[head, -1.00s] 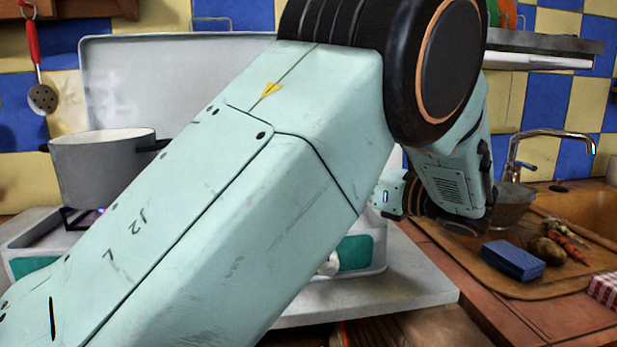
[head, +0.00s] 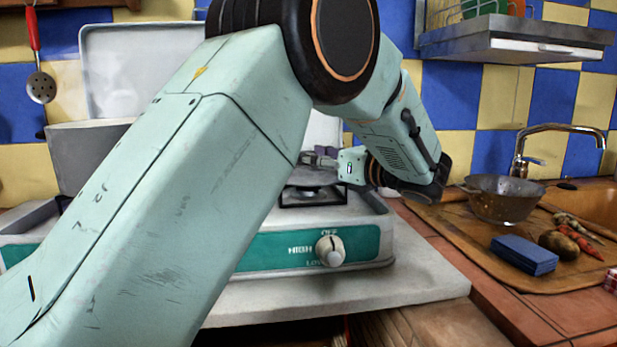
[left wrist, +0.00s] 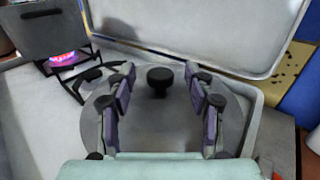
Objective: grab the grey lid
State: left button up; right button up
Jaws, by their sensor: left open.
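The grey lid (left wrist: 162,128) is a flat round disc with a black knob (left wrist: 159,76). It lies on the right side of the stove and also shows, partly hidden, in the head view (head: 308,177). My left gripper (left wrist: 160,72) is open above the lid, with its fingers on either side of the knob and apart from it. In the head view my left gripper (head: 322,157) points left over the right burner, partly hidden by my arm. My right gripper is not in view.
A grey pot (left wrist: 42,32) stands over a lit flame (left wrist: 62,57) on the left burner. The raised stove cover (head: 140,45) stands behind. To the right are a colander (head: 500,200), a blue sponge (head: 524,254) and vegetables on a board. A shelf (head: 515,40) hangs above.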

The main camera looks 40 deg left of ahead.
pick_arm(q)
jog(key=shift+r, duration=0.15)
jog(key=c, duration=0.4)
grip_shut()
